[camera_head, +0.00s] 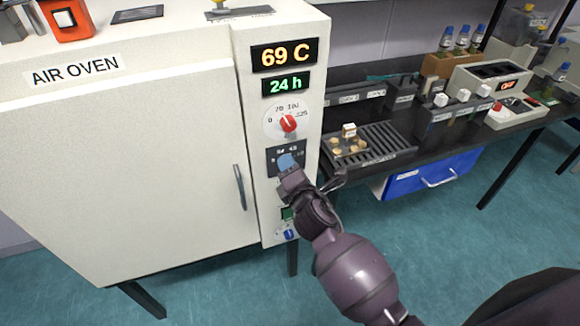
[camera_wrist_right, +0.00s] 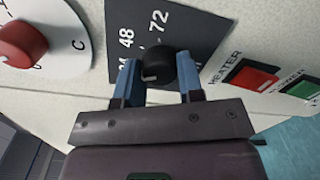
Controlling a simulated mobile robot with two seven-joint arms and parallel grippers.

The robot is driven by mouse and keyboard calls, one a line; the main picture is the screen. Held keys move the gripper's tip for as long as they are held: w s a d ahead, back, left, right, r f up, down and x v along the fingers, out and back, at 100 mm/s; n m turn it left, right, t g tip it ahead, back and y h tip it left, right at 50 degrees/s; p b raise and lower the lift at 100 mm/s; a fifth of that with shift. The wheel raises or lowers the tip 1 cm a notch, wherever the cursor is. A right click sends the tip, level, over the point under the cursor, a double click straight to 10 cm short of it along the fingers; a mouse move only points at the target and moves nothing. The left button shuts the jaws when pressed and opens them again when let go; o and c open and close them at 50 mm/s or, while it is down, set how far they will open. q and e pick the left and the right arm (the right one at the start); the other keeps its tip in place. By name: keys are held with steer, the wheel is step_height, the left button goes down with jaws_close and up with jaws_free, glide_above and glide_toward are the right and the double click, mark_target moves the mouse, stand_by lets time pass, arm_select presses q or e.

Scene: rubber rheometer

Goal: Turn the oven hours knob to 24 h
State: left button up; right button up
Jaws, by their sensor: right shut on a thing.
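The air oven (camera_head: 130,170) stands at the left, with its control column on its right side. The green display (camera_head: 286,85) reads 24 h, and the orange display (camera_head: 285,55) reads 69 C. The black hours knob (camera_wrist_right: 158,66) sits on a dark dial plate (camera_wrist_right: 192,28) marked 24, 48 and 72. My right gripper (camera_wrist_right: 160,82) is shut on the hours knob, one blue finger on each side. In the head view my right gripper (camera_head: 288,164) hides the knob and part of the dial plate. My left gripper is not in view.
The red temperature knob (camera_head: 289,124) is just above the hours dial. A red heater switch (camera_wrist_right: 252,78) and a green switch (camera_wrist_right: 302,88) are close by. The oven door handle (camera_head: 240,187) is left of my gripper. A dark bench with a slotted rack (camera_head: 385,145) stands at the right.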

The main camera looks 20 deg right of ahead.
steer(key=o, duration=0.9)
steer(key=s, duration=1.1)
steer(key=shift+r, duration=0.15)
steer(key=shift+w, duration=0.1)
